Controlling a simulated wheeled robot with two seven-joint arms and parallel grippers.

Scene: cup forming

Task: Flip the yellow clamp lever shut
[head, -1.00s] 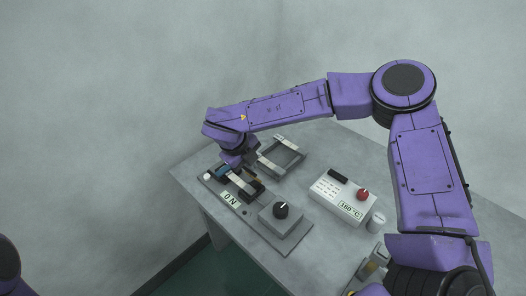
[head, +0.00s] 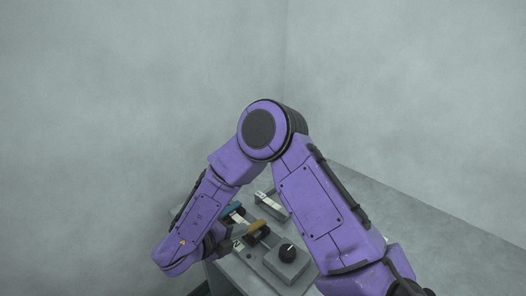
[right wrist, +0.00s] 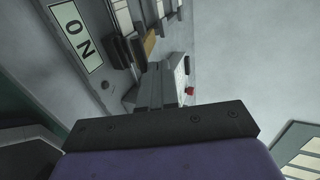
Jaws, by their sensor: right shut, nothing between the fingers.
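In the head view the yellow clamp lever, a small yellow-brown bar (head: 257,227), stands over the fixture on the table. It also shows in the right wrist view (right wrist: 150,42) beside a dark block. My right gripper (head: 226,241) is just left of the lever, partly hidden by my own wrist. In the right wrist view its grey fingers (right wrist: 155,88) are together with nothing between them. I cannot tell whether the gripper touches the lever. My left gripper is out of view.
A grey box with a black knob (head: 287,252) stands right of the lever. A grey frame (head: 270,205) lies behind. A white ON label (right wrist: 76,35) is on the panel. My right arm covers much of the table; its far right part (head: 385,190) is clear.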

